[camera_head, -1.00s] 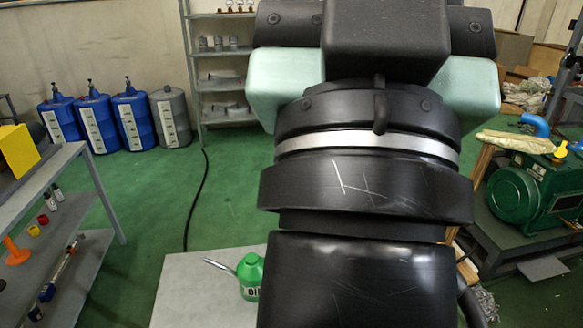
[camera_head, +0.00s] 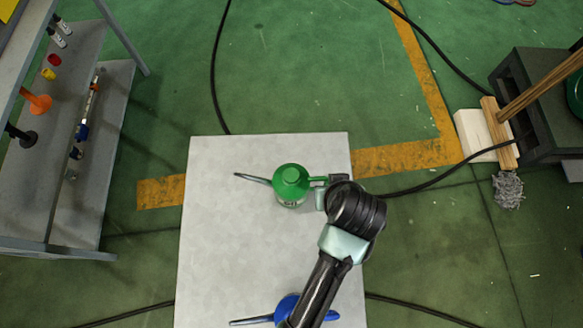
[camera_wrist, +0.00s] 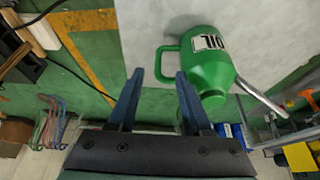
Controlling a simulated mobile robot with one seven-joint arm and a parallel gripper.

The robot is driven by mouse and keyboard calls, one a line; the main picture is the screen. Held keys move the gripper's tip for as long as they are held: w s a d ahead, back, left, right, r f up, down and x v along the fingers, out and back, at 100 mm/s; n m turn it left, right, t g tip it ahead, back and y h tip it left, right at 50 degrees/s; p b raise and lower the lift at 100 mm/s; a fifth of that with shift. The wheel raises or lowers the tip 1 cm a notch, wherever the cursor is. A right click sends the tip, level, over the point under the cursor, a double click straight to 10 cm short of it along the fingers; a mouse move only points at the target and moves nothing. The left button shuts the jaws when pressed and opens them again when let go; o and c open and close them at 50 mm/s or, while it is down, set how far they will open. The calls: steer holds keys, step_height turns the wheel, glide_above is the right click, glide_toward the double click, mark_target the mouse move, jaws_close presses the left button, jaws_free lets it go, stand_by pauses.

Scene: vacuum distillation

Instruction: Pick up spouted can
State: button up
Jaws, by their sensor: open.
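A green spouted can (camera_head: 291,186) stands on the pale table (camera_head: 215,230), its thin metal spout pointing left and its handle right, towards my gripper. It also shows in the wrist view as a green can (camera_wrist: 208,68) with a white OIL label and a loop handle. My gripper (camera_wrist: 159,72) is open, with one fingertip on each side of the handle in the picture. I cannot tell whether either finger touches it. In the head view my gripper (camera_head: 322,190) is just right of the can and partly hidden by my wrist.
A blue spouted can (camera_head: 288,306) stands at the near end of the table, partly behind my arm. A grey shelf unit (camera_head: 60,150) is at the left. Black cables (camera_head: 214,70) cross the green floor. The table's left side is clear.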

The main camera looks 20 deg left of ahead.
mark_target(325, 183)
steer(key=x, duration=0.5)
steer(key=shift+d+f, duration=0.1)
steer(key=shift+f, duration=0.05)
steer(key=shift+w+x, duration=0.2)
steer(key=shift+x, duration=2.95)
steer(key=shift+c, duration=0.3)
jaws_close()
steer(key=shift+w, duration=0.1)
